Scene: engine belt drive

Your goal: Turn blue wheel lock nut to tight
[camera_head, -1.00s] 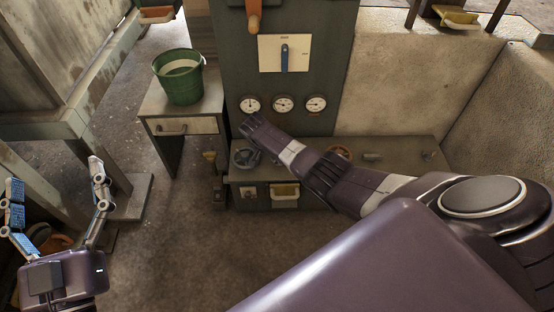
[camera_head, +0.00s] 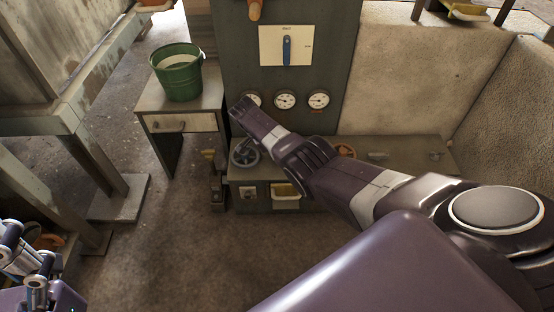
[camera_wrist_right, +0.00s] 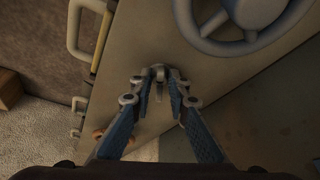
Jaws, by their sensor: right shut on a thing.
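The blue-grey wheel (camera_head: 245,153) sits on the bench top at the foot of the panel; my right arm partly covers it. In the right wrist view a spoked wheel (camera_wrist_right: 243,38) fills the upper right. My right gripper (camera_wrist_right: 158,80) has its fingertips closed on a small grey metal piece (camera_wrist_right: 158,71), apparently the lock nut, on the flat surface below the wheel. Its turn position is too small to read. In the head view the right fingertips are hidden by the arm. My left gripper (camera_head: 30,265) is cut off at the lower left corner, clear of the bench.
Three gauges (camera_head: 285,99) and a plate with a blue lever (camera_head: 287,50) are on the panel above. An orange wheel (camera_head: 345,150) stands to the right on the bench. A green bucket (camera_head: 178,72) stands on a side table at left. The floor in front is clear.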

